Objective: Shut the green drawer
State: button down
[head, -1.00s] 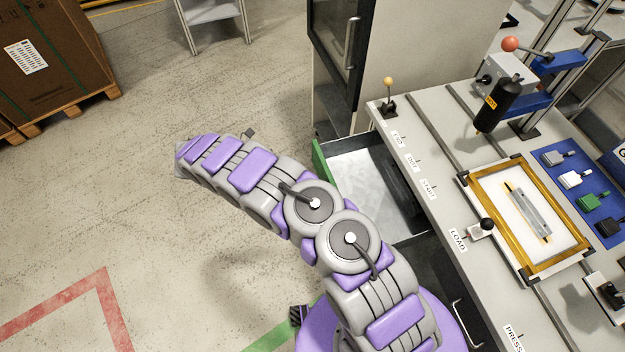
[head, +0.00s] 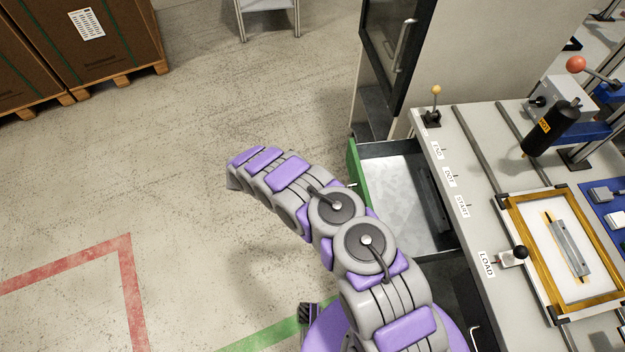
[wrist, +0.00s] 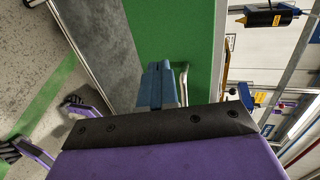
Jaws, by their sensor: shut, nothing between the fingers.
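The green drawer stands open below the workbench. Its green front (head: 353,164) and grey, empty-looking inside (head: 395,190) show in the head view, with my arm covering the front's lower part. In the wrist view the green front (wrist: 170,35) fills the upper middle, with a pale bar handle (wrist: 182,78) on it. My gripper (wrist: 155,68) is shut and empty, its blue-grey fingers pointing at the green front just left of the handle. I cannot tell whether they touch it. The gripper is hidden in the head view.
The workbench (head: 470,160) carries a small yellow-knobbed lever (head: 435,105), a black-knobbed lever (head: 515,255) and a framed plate (head: 565,250). A dark-doored cabinet (head: 395,45) stands behind the drawer. Boxes on pallets (head: 85,40) stand far left. The floor left of my arm is clear.

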aim_at(354, 179)
jog(key=x, duration=0.2)
jog(key=b+x, duration=0.1)
jog(key=x, duration=0.1)
jog(key=r+x, duration=0.1)
jog(key=x, duration=0.1)
jog(key=shift+d, duration=0.3)
